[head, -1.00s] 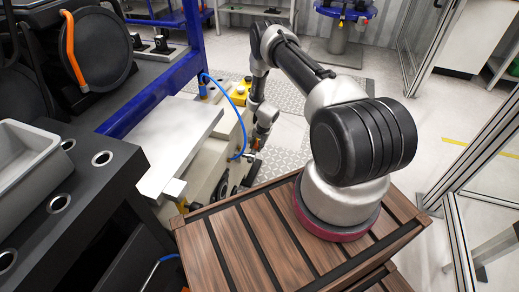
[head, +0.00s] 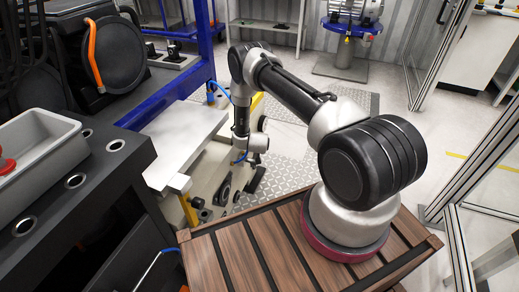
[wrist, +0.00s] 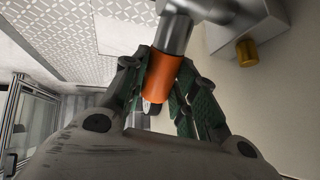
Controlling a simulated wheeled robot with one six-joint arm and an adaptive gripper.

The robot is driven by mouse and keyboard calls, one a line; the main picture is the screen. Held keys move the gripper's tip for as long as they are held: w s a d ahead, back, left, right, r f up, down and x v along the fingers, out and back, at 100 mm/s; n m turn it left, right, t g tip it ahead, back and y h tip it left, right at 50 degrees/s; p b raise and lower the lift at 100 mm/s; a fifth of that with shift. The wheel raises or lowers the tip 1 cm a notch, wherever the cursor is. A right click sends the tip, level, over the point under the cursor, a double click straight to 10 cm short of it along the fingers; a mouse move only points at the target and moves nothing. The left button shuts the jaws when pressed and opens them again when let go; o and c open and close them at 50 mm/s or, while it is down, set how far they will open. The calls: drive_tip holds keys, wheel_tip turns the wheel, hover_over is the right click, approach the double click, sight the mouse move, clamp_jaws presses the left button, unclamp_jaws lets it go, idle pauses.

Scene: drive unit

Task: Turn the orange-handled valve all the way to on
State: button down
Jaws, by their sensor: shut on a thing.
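The orange handle (wrist: 164,78) of the valve stands between the two fingers of my gripper (wrist: 160,92) in the wrist view. The green-padded fingers are shut on it, one on each side. The handle joins a grey metal stem (wrist: 176,30) that runs up to a light grey block (wrist: 255,18) at the top. In the head view my arm reaches down beside the pale machine, and its wrist hides the valve. I cannot make out the orange handle there.
A brass-coloured fitting (wrist: 247,52) sticks out near the handle. In the head view, a pale plate (head: 187,140) and a dark bench (head: 112,170) with a grey tray (head: 40,150) stand left of my arm. A blue frame (head: 200,45) rises behind. Patterned floor plates (head: 290,165) lie clear to the right.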

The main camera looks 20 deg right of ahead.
sight(253, 164)
drive_tip(key=shift+s+a+r+t+h, duration=0.35)
drive_tip(key=shift+s+a+t+h, duration=0.3)
drive_tip(key=shift+s+t+h, duration=0.35)
drive_tip(key=shift+s+a+r+n+t+h, duration=0.15)
drive_tip(key=shift+s+a+n+t+h, duration=0.15)
drive_tip(key=shift+t, duration=0.25)
drive_tip(key=shift+s+a+r+n+t+h, duration=0.1)
drive_tip(key=shift+a+n+t+h, duration=0.1)
drive_tip(key=shift+a+t+h, duration=0.25)
drive_tip(key=shift+s+a+n+t+h, duration=0.25)
drive_tip(key=shift+s+a+t+h, duration=0.3)
drive_tip(key=shift+t, duration=0.4)
drive_tip(key=shift+s+a+n+t+h, duration=0.25)
drive_tip(key=shift+s+a+t+h, duration=0.25)
drive_tip(key=shift+t, duration=0.45)
drive_tip(key=shift+d+r, duration=0.1)
drive_tip(key=c, duration=1.1)
unclamp_jaws()
drive_tip(key=shift+w, duration=0.1)
drive_tip(key=v, duration=1.2)
